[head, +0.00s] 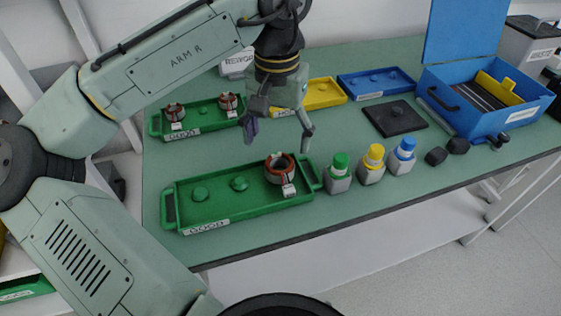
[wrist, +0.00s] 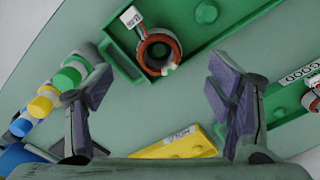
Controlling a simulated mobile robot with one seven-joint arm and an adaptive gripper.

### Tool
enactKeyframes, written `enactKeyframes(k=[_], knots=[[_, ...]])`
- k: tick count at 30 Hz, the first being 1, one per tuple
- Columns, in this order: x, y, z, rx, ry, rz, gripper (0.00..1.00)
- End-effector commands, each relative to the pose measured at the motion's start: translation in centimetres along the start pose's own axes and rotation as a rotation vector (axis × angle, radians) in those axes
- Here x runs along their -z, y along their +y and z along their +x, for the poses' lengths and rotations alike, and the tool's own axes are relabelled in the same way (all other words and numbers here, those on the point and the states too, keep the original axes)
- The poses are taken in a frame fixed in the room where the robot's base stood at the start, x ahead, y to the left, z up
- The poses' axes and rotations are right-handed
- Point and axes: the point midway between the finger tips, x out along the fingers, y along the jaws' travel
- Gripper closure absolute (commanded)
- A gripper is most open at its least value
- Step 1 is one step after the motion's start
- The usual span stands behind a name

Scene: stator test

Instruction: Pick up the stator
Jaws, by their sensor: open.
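A stator (head: 280,169), a ring with copper-red windings and a white tag, sits at the right end of the green tray labelled GOOD (head: 245,206). It also shows in the wrist view (wrist: 148,48), at the top between my fingers but beyond them. Two more stators, a left one (head: 175,112) and a right one (head: 228,101), sit in the rear green tray (head: 203,127). My gripper (head: 279,135) is open and empty, above the table behind the GOOD tray. Its two fingers (wrist: 158,95) are spread wide in the wrist view.
Three bottles with green (head: 340,161), yellow (head: 375,151) and blue (head: 406,145) caps stand right of the GOOD tray. A yellow tray (head: 322,94), a blue tray (head: 362,96) and a dark plate (head: 395,118) lie behind. An open blue box (head: 500,122) stands at right.

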Motion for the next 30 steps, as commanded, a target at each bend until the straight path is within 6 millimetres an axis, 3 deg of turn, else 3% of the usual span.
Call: enactKeyframes(k=[3, 11, 18, 27, 30], knots=[[0.0, 0.0, 1.7, 0.0, -0.001, 0.0, 0.26], [0.2, 0.0, 3.8, 0.0, -0.001, 0.0, 0.26], [0.5, 0.1, 7.2, -0.001, 0.001, 0.0, 0.26], [0.6, 0.1, 7.9, -0.001, 0.002, 0.0, 0.26], [0.6, 0.1, 7.9, -0.001, 0.002, 0.0, 0.31]])
